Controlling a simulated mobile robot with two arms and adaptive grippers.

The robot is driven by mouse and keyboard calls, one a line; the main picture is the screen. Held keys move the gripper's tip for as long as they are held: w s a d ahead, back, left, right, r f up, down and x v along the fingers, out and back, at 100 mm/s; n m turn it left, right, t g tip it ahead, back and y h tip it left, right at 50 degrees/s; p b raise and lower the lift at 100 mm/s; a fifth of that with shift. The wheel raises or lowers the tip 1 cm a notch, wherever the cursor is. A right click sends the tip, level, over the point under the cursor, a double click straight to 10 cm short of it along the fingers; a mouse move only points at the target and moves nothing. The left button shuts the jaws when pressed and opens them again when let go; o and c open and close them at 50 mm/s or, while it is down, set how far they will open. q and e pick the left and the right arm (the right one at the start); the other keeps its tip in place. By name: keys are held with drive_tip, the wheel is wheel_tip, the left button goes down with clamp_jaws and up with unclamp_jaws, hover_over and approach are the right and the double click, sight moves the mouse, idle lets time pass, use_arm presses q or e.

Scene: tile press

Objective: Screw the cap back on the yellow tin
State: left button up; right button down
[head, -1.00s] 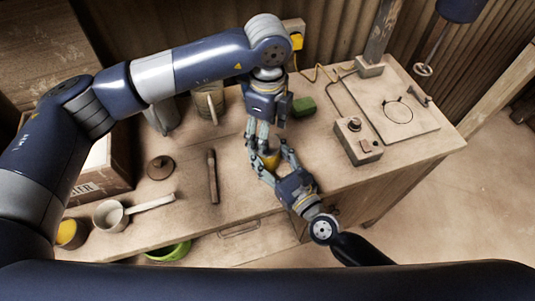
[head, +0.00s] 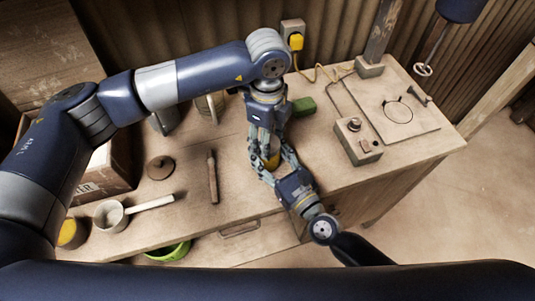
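The yellow tin (head: 271,160) stands on the bench near its front edge, partly hidden by fingers. My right gripper (head: 270,164) reaches in from the lower right, with its fingers on both sides of the tin and apparently closed on it. My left gripper (head: 265,145) points down from above, with its fingertips at the top of the tin. Its fingers cover the tin's top, so I cannot see the cap or whether the fingers hold it.
A brown round lid-like disc (head: 160,167), a brush (head: 212,178) and a pale pan (head: 110,214) lie to the left. A green block (head: 303,106) is behind the grippers. A control box (head: 358,141) stands to the right. The bench front right is clear.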

use_arm(q)
drive_tip(key=m, duration=1.1)
drive_tip(key=shift+m, duration=0.3)
drive_tip(key=m, duration=0.5)
drive_tip(key=shift+m, duration=0.3)
drive_tip(key=m, duration=0.3)
drive_tip(key=shift+m, duration=0.3)
drive_tip(key=m, duration=0.3)
drive_tip(key=shift+m, duration=0.3)
drive_tip(key=m, duration=0.5)
drive_tip(key=shift+f+m, duration=0.1)
drive_tip(key=shift+m, duration=0.2)
drive_tip(key=m, duration=0.3)
drive_tip(key=shift+m, duration=0.3)
drive_tip(key=m, duration=0.3)
drive_tip(key=shift+m, duration=0.4)
drive_tip(key=m, duration=1.2)
drive_tip(key=shift+m, duration=0.4)
drive_tip(key=o, duration=1.2)
drive_tip(key=shift+o, duration=0.2)
